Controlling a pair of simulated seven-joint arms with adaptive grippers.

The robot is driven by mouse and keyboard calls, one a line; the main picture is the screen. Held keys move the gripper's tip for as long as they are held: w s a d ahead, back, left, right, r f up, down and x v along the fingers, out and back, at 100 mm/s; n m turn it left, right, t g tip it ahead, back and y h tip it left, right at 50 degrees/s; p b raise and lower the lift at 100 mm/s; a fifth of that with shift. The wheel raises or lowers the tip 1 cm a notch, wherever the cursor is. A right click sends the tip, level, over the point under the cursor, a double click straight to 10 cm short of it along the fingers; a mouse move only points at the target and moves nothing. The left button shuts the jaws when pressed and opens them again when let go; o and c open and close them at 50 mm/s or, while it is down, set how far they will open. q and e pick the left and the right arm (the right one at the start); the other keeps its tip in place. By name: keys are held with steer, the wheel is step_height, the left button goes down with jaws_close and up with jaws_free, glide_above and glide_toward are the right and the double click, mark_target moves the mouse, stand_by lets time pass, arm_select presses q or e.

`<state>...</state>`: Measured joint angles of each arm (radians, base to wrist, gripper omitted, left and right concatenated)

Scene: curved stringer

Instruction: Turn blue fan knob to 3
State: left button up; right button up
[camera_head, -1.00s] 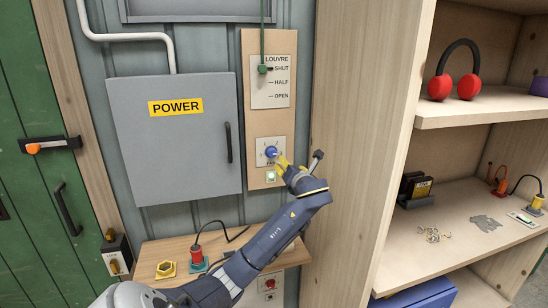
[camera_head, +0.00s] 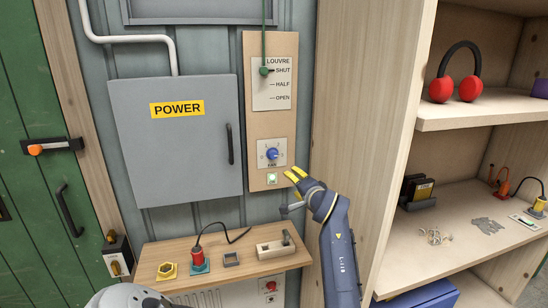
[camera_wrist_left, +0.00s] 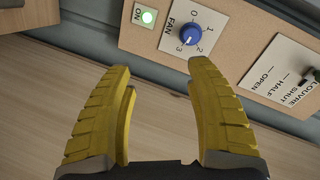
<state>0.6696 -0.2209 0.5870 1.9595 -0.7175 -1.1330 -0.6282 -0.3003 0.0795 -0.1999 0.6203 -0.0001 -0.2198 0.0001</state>
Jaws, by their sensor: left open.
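The blue fan knob (camera_head: 272,154) sits on a white dial plate (camera_head: 272,145) on the wooden wall strip. The knob also shows in the left wrist view (camera_wrist_left: 190,35), with marks 0, 1, 2 and 3 around it. I cannot read for certain which mark its pointer faces. A lit green ON light (camera_head: 271,178) is just below the dial. My left gripper (camera_head: 294,174) has yellow fingers and is below and right of the knob, apart from it. In the left wrist view its fingers (camera_wrist_left: 158,85) are spread with nothing between them.
The louvre panel (camera_head: 271,84) and its green cord are above the dial. The grey power box (camera_head: 175,140) is to the left. The tall wooden shelf side (camera_head: 355,150) stands close to my gripper's right. A bench (camera_head: 220,258) with small parts lies below.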

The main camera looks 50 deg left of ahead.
arm_select(q)
steer(key=n, duration=0.3)
steer(key=n+y, duration=0.2)
steer(key=n, duration=0.6)
glide_toward(274, 156)
steer(key=x, duration=1)
steer(key=shift+w+a, duration=0.1)
jaws_close()
